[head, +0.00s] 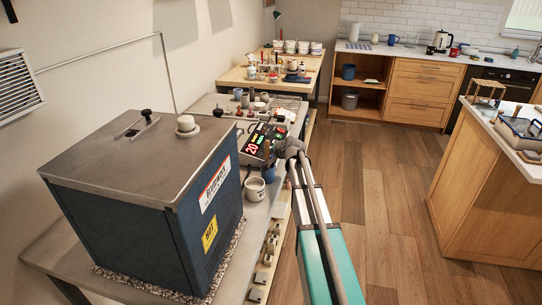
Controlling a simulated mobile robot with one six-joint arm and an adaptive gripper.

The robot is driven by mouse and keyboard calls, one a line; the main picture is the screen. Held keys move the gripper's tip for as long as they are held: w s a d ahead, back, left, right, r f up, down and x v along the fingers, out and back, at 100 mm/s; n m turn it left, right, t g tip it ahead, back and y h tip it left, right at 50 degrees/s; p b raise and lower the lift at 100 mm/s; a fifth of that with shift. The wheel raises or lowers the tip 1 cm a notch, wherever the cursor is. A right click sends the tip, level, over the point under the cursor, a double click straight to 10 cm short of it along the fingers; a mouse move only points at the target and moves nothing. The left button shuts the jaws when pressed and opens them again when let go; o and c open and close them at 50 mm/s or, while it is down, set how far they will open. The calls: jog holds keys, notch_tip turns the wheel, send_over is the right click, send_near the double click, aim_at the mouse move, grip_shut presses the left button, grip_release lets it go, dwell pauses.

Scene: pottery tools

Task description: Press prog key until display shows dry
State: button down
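A dark controller box (262,131) stands on the long bench behind the blue kiln. Its red lit display (254,147) is turned sideways to me and seems to read "20", with smaller lit green and red marks beside it. The key labels are too small to read, so I cannot pick out the prog key. My gripper (291,148) is at the right side of the controller, at the end of my teal and grey arm. Its fingers are dark and mostly hidden by my wrist. I cannot tell whether it touches the panel.
The big blue kiln (142,215) with warning labels fills the left front of the bench. The wooden floor (385,190) to the right is clear.

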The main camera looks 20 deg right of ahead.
jog(key=shift+s+a+f+n+p, duration=0.1)
jog(key=shift+a+n+p, duration=0.15)
jog(key=shift+n+p, duration=0.05)
jog(key=shift+d+r+p, duration=0.15)
jog(key=shift+r+p, duration=0.3)
jog(key=shift+p, duration=0.1)
jog(key=r+p, duration=0.2)
jog(key=d+r+p, duration=0.1)
jog(key=r+p, duration=0.1)
jog(key=shift+s+r, duration=0.1)
jog(key=shift+s, duration=0.1)
dwell(0.5)
